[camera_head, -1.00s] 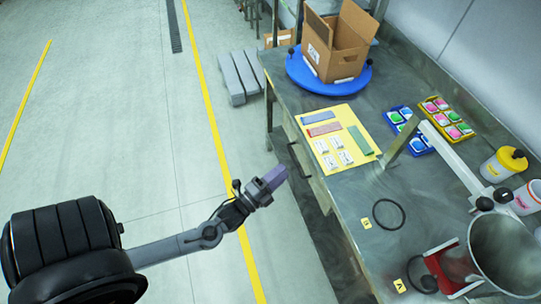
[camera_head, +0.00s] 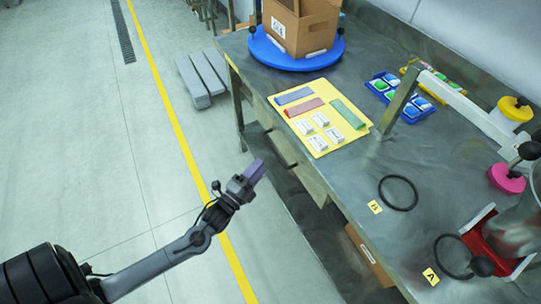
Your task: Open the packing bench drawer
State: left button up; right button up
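The packing bench (camera_head: 340,100) is a grey metal table running down the right side. Its drawer front (camera_head: 303,176) shows under the bench's left edge, with a dark bar handle (camera_head: 283,153) on it. The drawer looks shut, with no gap or drawer inside visible. My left gripper (camera_head: 255,171) has purple fingers and is just left of and slightly nearer than the handle, apart from it in the picture. Its fingers overlap in this view, so I cannot tell whether they are open. Nothing shows held in it. My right gripper is not in view.
A cardboard box (camera_head: 300,27) stands on a blue turntable (camera_head: 265,47). A yellow board (camera_head: 318,115) with strips and cards lies near the bench edge. Another carton (camera_head: 368,254) sits below the bench. The floor left of the bench is mostly clear.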

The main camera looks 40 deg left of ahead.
pick_arm(q)
jog(key=w+r+b, duration=0.1)
jog(key=w, duration=0.6)
jog(key=shift+a+b, duration=0.15)
jog(key=shift+b, duration=0.25)
jog(key=shift+s+r, duration=0.1)
jog(key=shift+c, duration=0.5)
grip_shut()
